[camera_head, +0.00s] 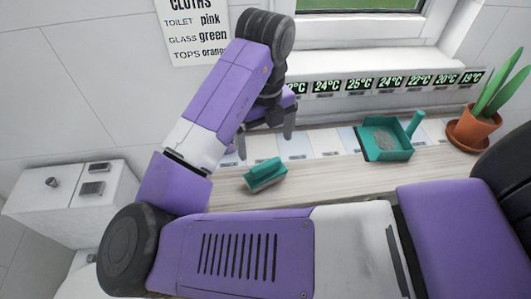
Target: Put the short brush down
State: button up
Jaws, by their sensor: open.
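The short brush (264,175), a small teal hand brush, lies on the wooden counter just below and in front of my gripper. My gripper (265,146) is above the back part of the counter, pointing down, with its dark fingers spread apart and nothing visible between them. It appears apart from the brush. Part of the gripper is hidden behind its own purple housing and my arm. A teal dustpan (374,154) with greyish debris in it sits further right on the counter.
The counter (330,178) is bare between brush and dustpan. Pale labelled tiles (295,144) line its back, under a row of temperature displays (363,84). A potted plant (475,125) stands at the right. A white cistern (70,200) is at the left.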

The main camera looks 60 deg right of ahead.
jog(key=shift+r, duration=1.35)
